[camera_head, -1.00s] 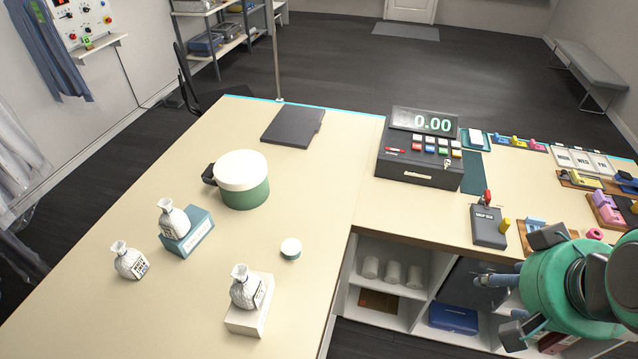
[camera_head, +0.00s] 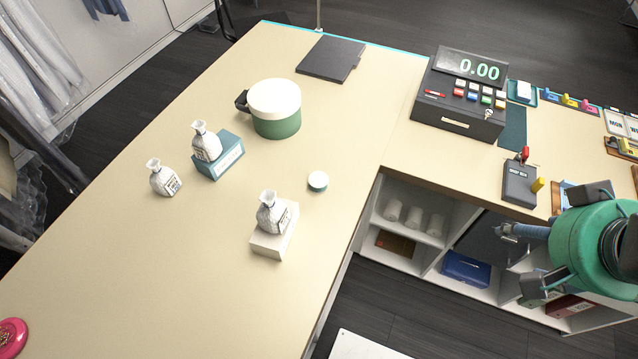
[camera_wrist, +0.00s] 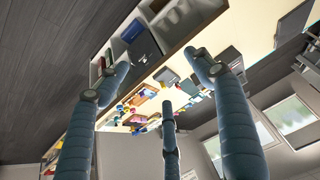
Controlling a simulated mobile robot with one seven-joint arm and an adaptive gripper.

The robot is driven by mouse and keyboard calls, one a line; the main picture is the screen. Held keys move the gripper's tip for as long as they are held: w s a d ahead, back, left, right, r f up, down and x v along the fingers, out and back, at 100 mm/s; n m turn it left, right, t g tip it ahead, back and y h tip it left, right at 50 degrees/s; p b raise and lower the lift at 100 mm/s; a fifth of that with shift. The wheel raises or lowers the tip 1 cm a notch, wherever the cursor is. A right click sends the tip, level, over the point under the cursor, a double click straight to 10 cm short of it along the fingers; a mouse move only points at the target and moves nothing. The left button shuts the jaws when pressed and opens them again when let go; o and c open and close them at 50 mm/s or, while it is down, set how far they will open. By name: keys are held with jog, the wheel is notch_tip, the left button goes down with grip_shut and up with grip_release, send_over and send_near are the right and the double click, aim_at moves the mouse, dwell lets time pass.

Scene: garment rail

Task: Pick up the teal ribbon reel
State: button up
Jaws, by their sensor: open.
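No reel is plainly recognisable as the teal ribbon reel. A small round piece with a white top and teal side (camera_head: 318,181) lies on the cream counter (camera_head: 385,85), right of the bottles. A larger green drum with a white top (camera_head: 275,110) and a dark piece at its left stands farther back. I cannot tell whether either is the reel. My gripper (camera_head: 535,240) is at the right, past the counter's front edge and far from both. Its three fingers are spread and empty in the wrist view (camera_wrist: 160,85).
White bottles stand on a teal box (camera_head: 220,156), a white box (camera_head: 273,240) and the bare counter. A cash register (camera_head: 460,100) and a small lever box (camera_head: 520,185) are on the right counter. A pink round item (camera_head: 10,335) is at lower left. The near-left counter is clear.

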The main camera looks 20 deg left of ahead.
jog(key=w+a+m+g+p, duration=0.2)
jog(key=w+a, duration=0.6)
jog(key=w, duration=0.3)
jog(key=m+g+p, duration=0.3)
jog(key=m+g, duration=0.1)
jog(key=m, duration=0.2)
send_over(318, 179)
notch_tip(318, 179, down, 21)
jog(key=shift+f, duration=0.15)
jog(key=shift+f, duration=4.3)
